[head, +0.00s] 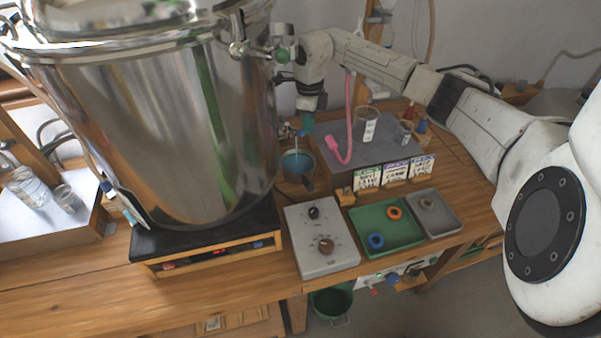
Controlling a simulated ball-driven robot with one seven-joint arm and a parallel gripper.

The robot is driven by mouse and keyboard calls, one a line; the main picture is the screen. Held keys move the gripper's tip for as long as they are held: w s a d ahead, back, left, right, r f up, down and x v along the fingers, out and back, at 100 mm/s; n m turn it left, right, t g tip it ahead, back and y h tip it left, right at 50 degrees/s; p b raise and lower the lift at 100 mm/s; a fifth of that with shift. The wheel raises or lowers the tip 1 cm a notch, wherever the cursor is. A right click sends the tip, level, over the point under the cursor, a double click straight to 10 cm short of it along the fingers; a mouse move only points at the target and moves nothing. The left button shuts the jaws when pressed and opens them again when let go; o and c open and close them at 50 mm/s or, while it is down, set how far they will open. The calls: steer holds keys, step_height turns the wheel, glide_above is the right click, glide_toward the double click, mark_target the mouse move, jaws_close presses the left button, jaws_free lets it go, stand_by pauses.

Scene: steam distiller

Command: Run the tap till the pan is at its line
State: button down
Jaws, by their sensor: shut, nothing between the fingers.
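The small dark pan (309,168) sits on the bench just right of the big steel vessel, its handle toward the front. Blue liquid shows inside it; a fill line is too small to make out. The small tap (287,131) is above the pan at the vessel's side. A thin bluish streak below the tap looks like a stream into the pan, but I cannot be sure. My gripper (308,125) points down beside the tap, just right of it and above the pan. It is shut and empty. Whether it touches the tap handle is unclear.
The steel vessel (140,130) fills the left. A grey control box (321,240) with two knobs and a green tray (388,239) with rings are in front. A grey raised platform (392,152) with a pink hose (349,120) and glassware is to the right.

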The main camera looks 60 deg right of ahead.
steer(key=shift+s+f, duration=0.15)
steer(key=shift+f, duration=0.25)
